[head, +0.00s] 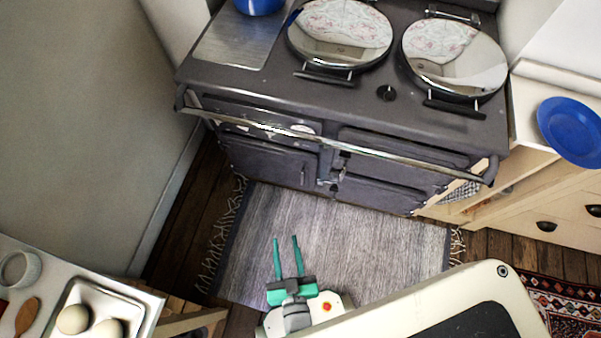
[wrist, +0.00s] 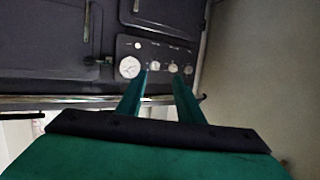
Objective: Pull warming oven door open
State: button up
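The dark range cooker (head: 345,100) stands against the back wall. Its front has a lower left door (head: 265,160), an upper right door (head: 405,148) and a lower right door (head: 380,193). All look shut; none is labelled, so I cannot tell which is the warming oven door. Latches (head: 333,180) show near the middle. My gripper (head: 286,241) has green fingers, open and empty, over the rug and apart from the cooker. In the wrist view, the fingers (wrist: 160,78) point toward the cooker front, with the dial panel (wrist: 155,55) behind them.
A metal rail (head: 330,140) runs along the cooker front above the doors. A grey rug (head: 330,235) covers the floor before it. A counter with eggs on a tray (head: 150,325) is at lower left. Drawers and a blue plate (head: 572,130) are at right.

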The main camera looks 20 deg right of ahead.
jog(key=w+d+f+m+g+h, duration=0.15)
jog(key=w+d+f, duration=0.25)
jog(key=w+f, duration=0.75)
jog(key=m+h, duration=0.1)
jog(key=h, duration=0.1)
send_near(302, 178)
jog(key=shift+g+y, duration=0.25)
jog(key=x, duration=0.7)
jog(key=r+x, duration=0.1)
jog(key=x, duration=0.2)
jog(key=shift+w+d+f, duration=0.2)
jog(key=shift+w+d, duration=0.05)
jog(key=shift+w, duration=0.25)
grip_shut()
